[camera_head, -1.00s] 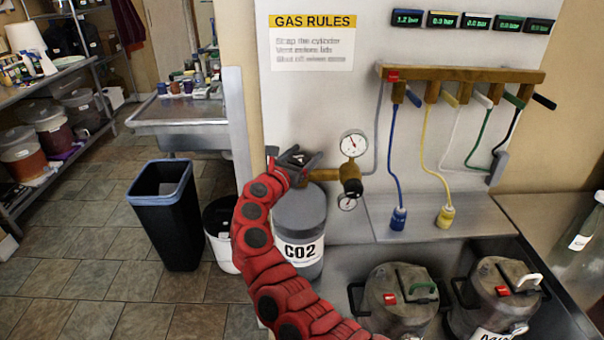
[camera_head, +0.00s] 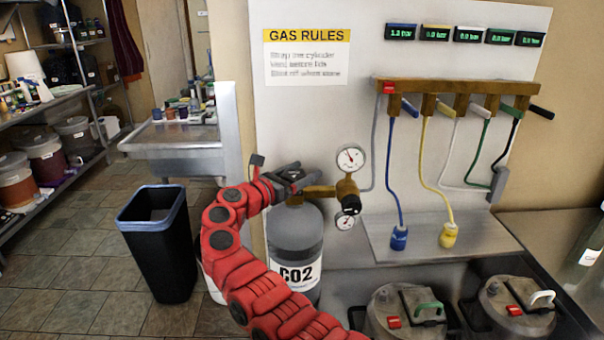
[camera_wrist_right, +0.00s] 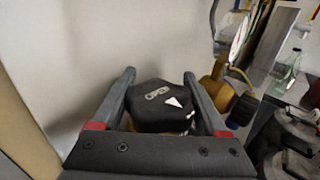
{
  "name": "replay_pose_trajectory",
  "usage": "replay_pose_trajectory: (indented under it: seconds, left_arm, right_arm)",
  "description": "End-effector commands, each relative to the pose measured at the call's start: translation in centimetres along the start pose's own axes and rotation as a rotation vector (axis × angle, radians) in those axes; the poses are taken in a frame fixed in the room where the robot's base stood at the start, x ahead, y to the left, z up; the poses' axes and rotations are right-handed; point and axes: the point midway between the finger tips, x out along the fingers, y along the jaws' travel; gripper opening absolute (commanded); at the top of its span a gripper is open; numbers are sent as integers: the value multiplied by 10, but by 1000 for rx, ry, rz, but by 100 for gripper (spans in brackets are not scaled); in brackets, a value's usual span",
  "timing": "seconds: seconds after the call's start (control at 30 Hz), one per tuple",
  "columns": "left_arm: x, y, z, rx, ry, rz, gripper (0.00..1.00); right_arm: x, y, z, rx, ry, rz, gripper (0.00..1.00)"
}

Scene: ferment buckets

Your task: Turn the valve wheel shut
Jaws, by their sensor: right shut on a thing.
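The valve wheel (camera_wrist_right: 160,105) is a dark, several-sided knob marked "OPEN" with a white arrow, seen in the right wrist view. It sits on top of the grey CO2 cylinder (camera_head: 296,240), at the brass valve. My right gripper (camera_head: 290,172) is at the top of the cylinder; in the right wrist view its two fingers (camera_wrist_right: 160,90) stand on either side of the wheel, shut on it. In the head view the fingers mostly hide the wheel. My left gripper is not in view.
A brass regulator with a round gauge (camera_head: 351,159) is right of the valve. A manifold (camera_head: 455,88) with coloured levers and hoses hangs on the wall panel. Two lidded kegs (camera_head: 403,305) stand at the front right. A black bin (camera_head: 158,250) is left of the cylinder.

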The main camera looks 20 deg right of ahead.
Motion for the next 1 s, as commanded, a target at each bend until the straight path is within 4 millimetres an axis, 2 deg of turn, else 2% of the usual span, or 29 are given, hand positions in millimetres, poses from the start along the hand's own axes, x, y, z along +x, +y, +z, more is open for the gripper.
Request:
replay_pose_trajectory:
  seconds: [0.07, 0.1, 0.2, 0.47, 0.57, 0.77, 1.0]
  left_arm:
    - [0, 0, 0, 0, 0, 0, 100]
    - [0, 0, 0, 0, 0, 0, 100]
    - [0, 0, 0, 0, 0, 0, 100]
    - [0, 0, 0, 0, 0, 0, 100]
    - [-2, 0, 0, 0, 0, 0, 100]
    - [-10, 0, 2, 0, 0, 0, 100]
    - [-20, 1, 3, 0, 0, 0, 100]
  right_arm:
    - [1, -1, 0, -1, -1, -2, 21]
    - [1, -1, 0, -1, -1, -2, 82]
    - [1, 0, 0, -1, -1, -1, 100]
    - [-1, 0, 0, -1, -1, 1, 100]
    - [-8, 1, -1, 0, -1, 3, 100]
    - [-48, 2, -3, -2, -1, 5, 100]
    - [-114, 1, -3, 0, 0, 4, 100]
